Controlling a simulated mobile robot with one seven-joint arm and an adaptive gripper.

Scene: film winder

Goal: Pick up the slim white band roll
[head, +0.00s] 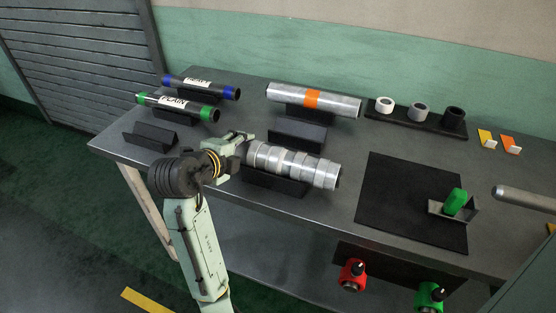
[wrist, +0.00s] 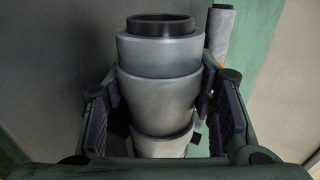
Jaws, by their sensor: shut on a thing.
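A silver-grey roll with paler bands (head: 296,164) lies over a dark cradle (head: 275,183) near the table's front edge. My gripper (head: 240,145) is at its left end and shut on it. In the wrist view the roll (wrist: 158,85) sits between the two pads of my gripper (wrist: 160,100), with its dark core end pointing away. Whether it has left the cradle I cannot tell. Two slim dark rolls with white PLAIN labels lie farther left, one with blue ends (head: 200,87) and one with green ends (head: 178,106).
A larger silver roll with an orange band (head: 335,100) lies behind. Empty cradles stand at the left (head: 150,138) and middle (head: 298,133). A black tray (head: 400,117) holds white, grey and black rings. A dark mat (head: 390,200) bears a green piece (head: 455,202) in a grey bracket.

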